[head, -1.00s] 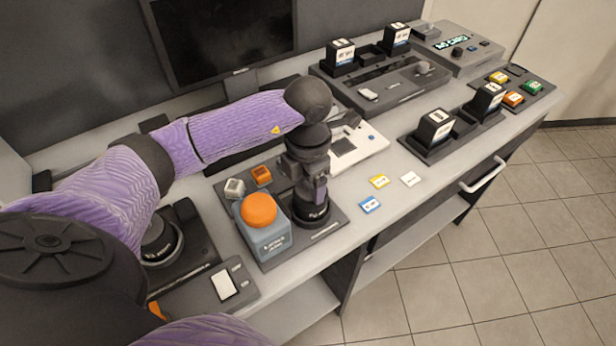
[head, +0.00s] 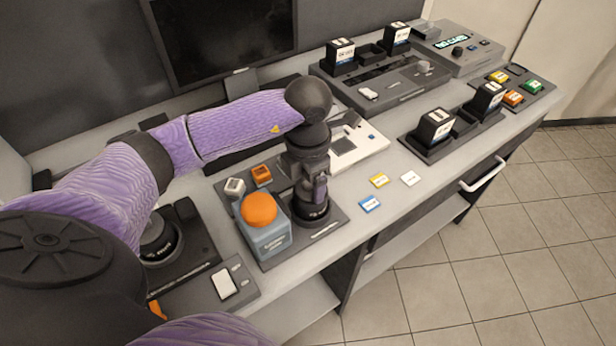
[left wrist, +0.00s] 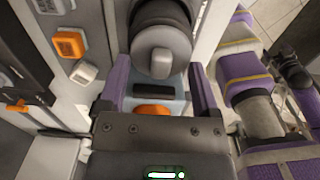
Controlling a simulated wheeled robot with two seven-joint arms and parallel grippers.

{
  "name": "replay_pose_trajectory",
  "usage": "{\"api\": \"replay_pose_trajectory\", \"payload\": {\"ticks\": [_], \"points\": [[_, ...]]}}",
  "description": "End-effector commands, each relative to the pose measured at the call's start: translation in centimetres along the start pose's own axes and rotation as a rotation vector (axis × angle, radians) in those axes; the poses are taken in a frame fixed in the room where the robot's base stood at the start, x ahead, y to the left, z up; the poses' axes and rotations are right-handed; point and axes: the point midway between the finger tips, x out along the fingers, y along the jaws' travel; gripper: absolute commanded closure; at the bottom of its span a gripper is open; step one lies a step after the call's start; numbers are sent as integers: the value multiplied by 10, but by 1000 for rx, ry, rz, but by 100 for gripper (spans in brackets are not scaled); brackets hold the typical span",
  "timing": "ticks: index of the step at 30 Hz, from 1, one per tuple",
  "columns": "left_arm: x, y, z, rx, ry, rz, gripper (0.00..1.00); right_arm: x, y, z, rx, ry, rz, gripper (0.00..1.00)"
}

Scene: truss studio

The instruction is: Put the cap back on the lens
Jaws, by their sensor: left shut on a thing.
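My left gripper (head: 318,189) points down over a black lens (head: 312,212) that stands on a dark tray. It also shows in the left wrist view (left wrist: 160,88), with a purple finger on each side. It is shut on a dark round piece with a grey end (left wrist: 160,62), which looks like the cap. Its fingers hide much of that piece, and I cannot tell whether it is seated on the lens or just above it.
A blue block with an orange dome (head: 259,209) stands close left of the lens. A white device (head: 360,150) lies to the right. Small cards lie on the bench's clear front strip (head: 350,233).

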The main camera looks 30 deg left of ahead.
Motion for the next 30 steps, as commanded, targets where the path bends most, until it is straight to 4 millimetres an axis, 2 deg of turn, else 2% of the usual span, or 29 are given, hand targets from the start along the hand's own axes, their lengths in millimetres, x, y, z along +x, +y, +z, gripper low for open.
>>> {"api": "replay_pose_trajectory", "payload": {"ticks": [24,25,27,30], "points": [[3,0,0,0,1,0,74,2,-1,0,-2,0,-2,0],[3,0,0,0,1,0,13,2,-1,0,-2,0,-2,0],[3,0,0,0,1,0,0,2,-1,0,-2,0,-2,0],[3,0,0,0,0,0,0,2,-1,0,-1,0,-2,0]]}}
